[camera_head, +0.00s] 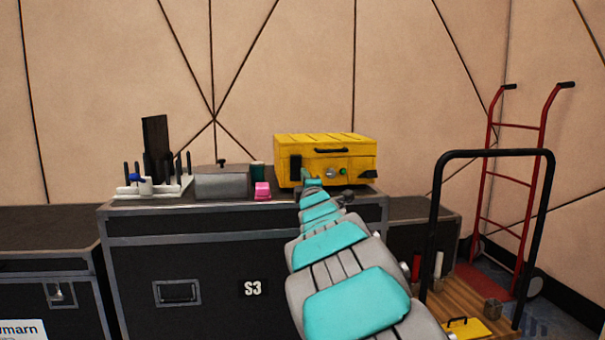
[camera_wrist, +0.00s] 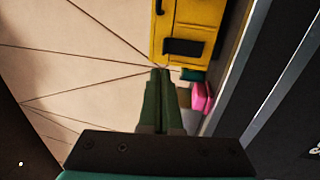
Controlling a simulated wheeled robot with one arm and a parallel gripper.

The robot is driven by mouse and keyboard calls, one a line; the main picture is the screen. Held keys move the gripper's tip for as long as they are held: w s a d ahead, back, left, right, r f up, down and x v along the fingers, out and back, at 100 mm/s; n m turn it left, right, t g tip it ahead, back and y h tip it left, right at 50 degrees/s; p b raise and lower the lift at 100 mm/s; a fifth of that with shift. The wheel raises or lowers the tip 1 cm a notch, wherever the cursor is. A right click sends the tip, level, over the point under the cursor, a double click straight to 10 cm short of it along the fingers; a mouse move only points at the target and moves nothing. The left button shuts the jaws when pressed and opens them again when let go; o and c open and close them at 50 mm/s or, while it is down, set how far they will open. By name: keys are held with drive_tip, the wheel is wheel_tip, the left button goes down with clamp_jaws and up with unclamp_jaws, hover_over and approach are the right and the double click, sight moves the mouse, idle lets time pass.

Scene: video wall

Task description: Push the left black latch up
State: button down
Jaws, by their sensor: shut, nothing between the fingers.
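A yellow case (camera_head: 318,146) stands on a black flight case, with a black handle on its front. Its left black latch (camera_head: 296,167) is at the left of the front face, and a second black latch (camera_head: 368,175) is at the right. In the wrist view the left latch (camera_wrist: 184,47) shows as a dark bar on the yellow case (camera_wrist: 200,13). My gripper (camera_wrist: 161,70) is shut and empty, its fingertips close to the latch's near edge. I cannot tell whether they touch. My arm hides part of the case's lower front in the head view.
A pink block (camera_head: 262,191), a green cup (camera_head: 257,169), a grey box (camera_head: 221,183) and a white rack (camera_head: 160,187) stand left of the case on the flight case (camera_head: 140,255). A red hand truck (camera_head: 517,126) and a flat cart (camera_head: 480,285) are at the right.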

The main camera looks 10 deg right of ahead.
drive_tip(key=shift+s+f, duration=0.1)
drive_tip(key=shift+s, duration=1.05)
drive_tip(key=s+d+f+m+g+h+p, duration=0.1)
drive_tip(key=s+d+f+m+g, duration=0.3)
drive_tip(key=s, duration=0.4)
drive_tip(key=s+d+f+m+g+h+p, duration=0.1)
drive_tip(key=s+f+m+g+p, duration=0.1)
drive_tip(key=s+f+m+g, duration=0.35)
drive_tip(key=s+d+f+m+g+h+p, duration=0.1)
drive_tip(key=s+d+f+m+g, duration=0.15)
drive_tip(key=s+f, duration=0.55)
drive_tip(key=s+a+f+m+g+y+p, duration=0.1)
drive_tip(key=s+a+f+m+g, duration=0.1)
drive_tip(key=s, duration=1)
drive_tip(key=s+a+f+m+g+y+p, duration=0.1)
drive_tip(key=s+g, duration=0.3)
drive_tip(key=s, duration=0.9)
drive_tip(key=s+a+f+m+g+y+p, duration=0.1)
drive_tip(key=s+a+f+m+g, duration=0.2)
drive_tip(key=s, duration=1)
drive_tip(key=shift+a+f+g, duration=0.2)
drive_tip(key=shift+a+g, duration=0.3)
drive_tip(key=shift+a, duration=0.1)
